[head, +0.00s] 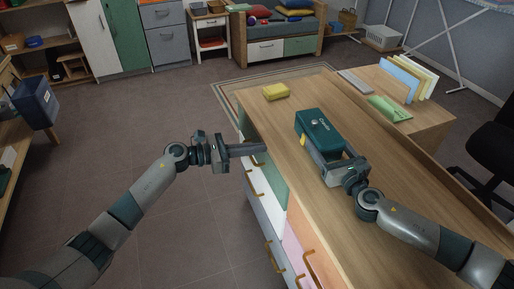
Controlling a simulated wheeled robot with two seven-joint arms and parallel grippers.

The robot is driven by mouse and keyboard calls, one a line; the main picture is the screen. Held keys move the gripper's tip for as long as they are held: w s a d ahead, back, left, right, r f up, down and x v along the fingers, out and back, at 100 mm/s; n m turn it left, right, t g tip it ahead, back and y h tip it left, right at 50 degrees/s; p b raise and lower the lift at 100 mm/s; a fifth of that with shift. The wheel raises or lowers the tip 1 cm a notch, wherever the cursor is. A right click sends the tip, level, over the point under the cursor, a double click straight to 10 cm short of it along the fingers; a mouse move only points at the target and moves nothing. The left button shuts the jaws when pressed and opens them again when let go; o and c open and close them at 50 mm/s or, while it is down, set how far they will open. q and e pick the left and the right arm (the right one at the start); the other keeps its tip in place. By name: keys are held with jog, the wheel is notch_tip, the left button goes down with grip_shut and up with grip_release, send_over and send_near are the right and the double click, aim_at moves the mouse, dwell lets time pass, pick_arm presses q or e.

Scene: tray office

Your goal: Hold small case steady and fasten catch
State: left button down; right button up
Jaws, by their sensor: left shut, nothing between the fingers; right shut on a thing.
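The small case (319,126) is a dark teal box with a light mark on its lid. It lies on the wooden desk and its lid looks closed. A small yellow part shows at its near left side; I cannot tell if this is the catch. My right gripper (327,155) is shut on the case from its near side, and the fingers hide part of it. My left gripper (262,148) is shut and empty, at the desk's left edge above the drawer fronts, apart from the case and to its left.
A yellow block (276,92) lies on the desk behind the case. A green item (390,109), a grey keyboard-like strip (359,82) and upright folders (411,79) are at the back right. The desk top (400,175) right of the case is clear. Drawer handles stick out on the left side.

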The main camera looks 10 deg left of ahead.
aim_at(301, 144)
pick_arm(q)
jog(key=x, duration=1.2)
jog(key=shift+d+f, duration=0.2)
jog(key=shift+d, duration=0.1)
jog(key=shift+a, duration=0.1)
pick_arm(e)
jog(key=shift+a, duration=0.1)
pick_arm(q)
jog(key=v, duration=1.2)
jog(key=shift+w, duration=0.1)
pick_arm(e)
jog(key=o, duration=1.3)
jog(key=shift+o, duration=0.2)
